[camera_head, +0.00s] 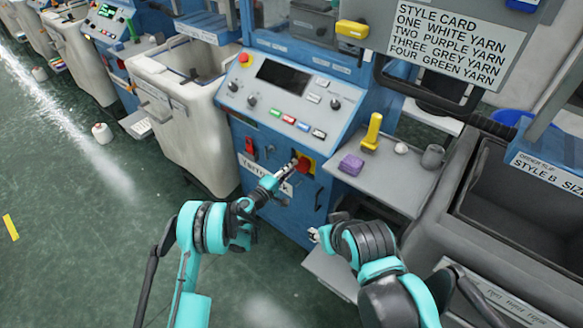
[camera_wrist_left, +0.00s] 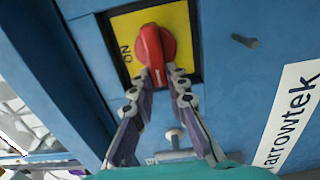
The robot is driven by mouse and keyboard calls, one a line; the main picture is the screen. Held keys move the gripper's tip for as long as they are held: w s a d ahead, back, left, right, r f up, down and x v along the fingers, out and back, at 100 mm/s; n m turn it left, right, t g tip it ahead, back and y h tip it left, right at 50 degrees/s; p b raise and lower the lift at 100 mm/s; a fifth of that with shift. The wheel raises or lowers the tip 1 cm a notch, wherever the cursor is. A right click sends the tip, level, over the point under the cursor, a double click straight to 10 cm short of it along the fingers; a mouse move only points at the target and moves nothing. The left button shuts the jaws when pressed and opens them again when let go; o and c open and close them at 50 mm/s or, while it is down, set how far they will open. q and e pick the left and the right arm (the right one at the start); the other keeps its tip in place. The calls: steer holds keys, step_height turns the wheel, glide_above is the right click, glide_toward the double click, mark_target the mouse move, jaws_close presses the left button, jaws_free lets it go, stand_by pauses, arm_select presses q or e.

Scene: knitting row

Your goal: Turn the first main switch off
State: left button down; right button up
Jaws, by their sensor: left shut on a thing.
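The main switch is a red rotary knob (camera_head: 304,163) on a yellow plate, low on the blue front of the machine. It also shows in the left wrist view (camera_wrist_left: 152,48), where the word "ON" is on the plate to the left of the knob. My left gripper (camera_head: 293,168) reaches the switch from the lower left. In the left wrist view its two fingertips (camera_wrist_left: 161,80) are shut on the lower part of the knob. My right gripper (camera_head: 314,235) is low, right of the left one; its fingers are too small to read.
A sloped control panel (camera_head: 290,95) with a red button and coloured keys is above the switch. A red lever (camera_head: 250,147) is to its left. Open floor lies at the left.

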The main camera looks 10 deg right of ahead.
stand_by(0.4)
arm_select(q)
steer(key=c, duration=1.5)
jaws_free()
steer(key=v, duration=0.7)
steer(key=shift+s+a, duration=0.15)
steer(key=shift+a, duration=0.1)
